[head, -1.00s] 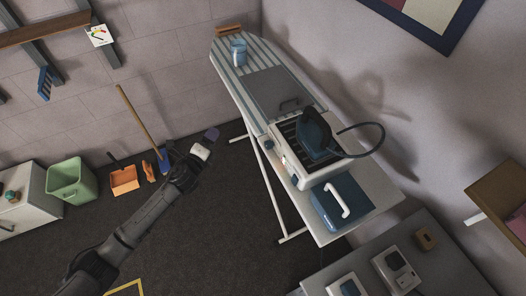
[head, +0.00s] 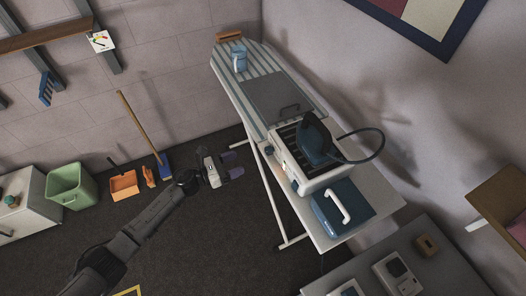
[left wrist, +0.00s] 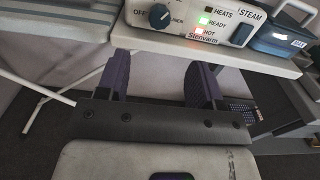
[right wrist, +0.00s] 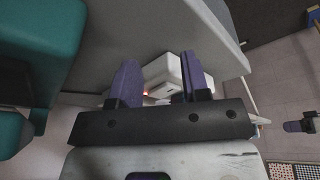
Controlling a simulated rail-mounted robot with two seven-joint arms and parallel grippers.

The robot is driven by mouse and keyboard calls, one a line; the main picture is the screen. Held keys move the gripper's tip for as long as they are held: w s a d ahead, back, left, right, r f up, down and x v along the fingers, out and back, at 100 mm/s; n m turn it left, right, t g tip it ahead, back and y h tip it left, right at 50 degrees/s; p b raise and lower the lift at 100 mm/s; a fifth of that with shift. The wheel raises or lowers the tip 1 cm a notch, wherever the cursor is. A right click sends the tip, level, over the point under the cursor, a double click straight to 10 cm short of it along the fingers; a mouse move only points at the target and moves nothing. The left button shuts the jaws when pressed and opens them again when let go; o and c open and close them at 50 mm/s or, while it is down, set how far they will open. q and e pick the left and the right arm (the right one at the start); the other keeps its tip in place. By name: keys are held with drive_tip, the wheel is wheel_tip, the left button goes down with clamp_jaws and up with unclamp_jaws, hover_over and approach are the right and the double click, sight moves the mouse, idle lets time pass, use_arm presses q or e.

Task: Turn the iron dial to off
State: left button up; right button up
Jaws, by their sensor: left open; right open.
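The iron (head: 316,140) is dark blue and stands in its white station (head: 321,180) on the ironing board. In the left wrist view, the station's front panel (left wrist: 188,38) carries a dark blue round dial (left wrist: 159,16) with OFF printed to its left. Its pointer is too small to read. A green READY light and a red HOT light glow. My left gripper (head: 234,164) is open and empty, left of the station; the left wrist view shows its fingers (left wrist: 160,82) below and apart from the dial. My right gripper (right wrist: 160,78) is open and empty, outside the head view.
A blue box (head: 335,220) with a white handle sits beside the station. The iron's dark cord (head: 382,147) loops out to the right. A blue cup (head: 239,61) stands at the board's far end. A grey table (head: 405,268) is at the front right.

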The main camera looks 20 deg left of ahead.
sight(266, 151)
use_arm(q)
drive_tip(key=p+x, duration=0.1)
drive_tip(key=x, duration=0.8)
use_arm(e)
drive_tip(key=shift+r, duration=0.65)
use_arm(q)
drive_tip(key=shift+x, duration=0.95)
use_arm(e)
drive_tip(key=shift+a, duration=0.1)
use_arm(q)
drive_tip(key=shift+c, duration=0.3)
drive_tip(key=c, duration=0.9)
drive_tip(key=shift+o, duration=0.2)
